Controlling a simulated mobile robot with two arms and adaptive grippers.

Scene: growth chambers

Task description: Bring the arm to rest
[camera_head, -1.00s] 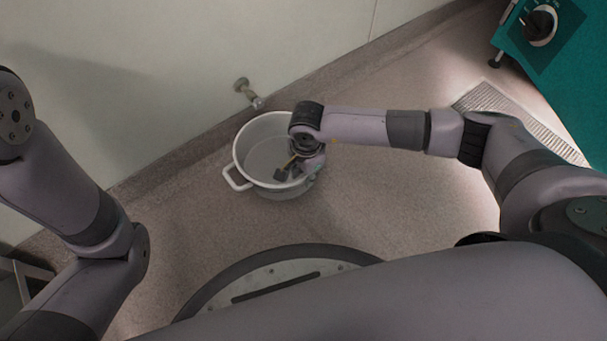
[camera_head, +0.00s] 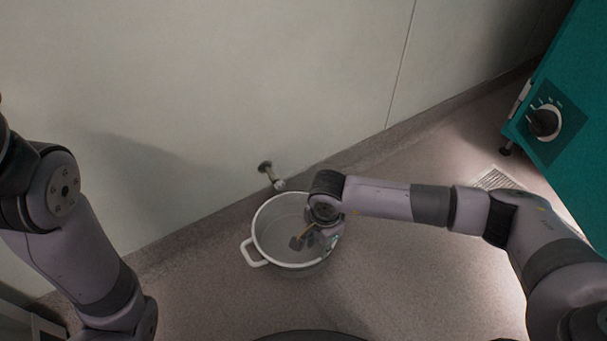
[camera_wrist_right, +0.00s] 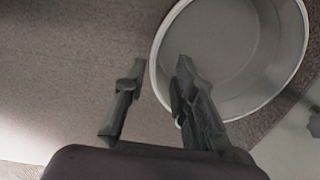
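My right arm (camera_head: 380,198) reaches in from the right. Its gripper (camera_head: 304,238) is at the right side of a white pot (camera_head: 262,225) on the floor. In the right wrist view, the gripper's two fingers (camera_wrist_right: 160,64) stand apart with nothing clamped between them. One finger is over the pot's opening and the other is outside its rim (camera_wrist_right: 154,78). I cannot tell whether either touches the pot. The pot's right side is partly hidden by the gripper. My left arm (camera_head: 85,250) is bent at the left edge; its gripper is out of view.
A metal tap or spout (camera_head: 268,172) sticks out of the pale wall (camera_head: 250,80) just above the pot. A teal machine (camera_head: 565,140) with a black knob stands at the right, near a floor grate (camera_head: 495,179). The floor (camera_head: 400,275) right of the pot is clear.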

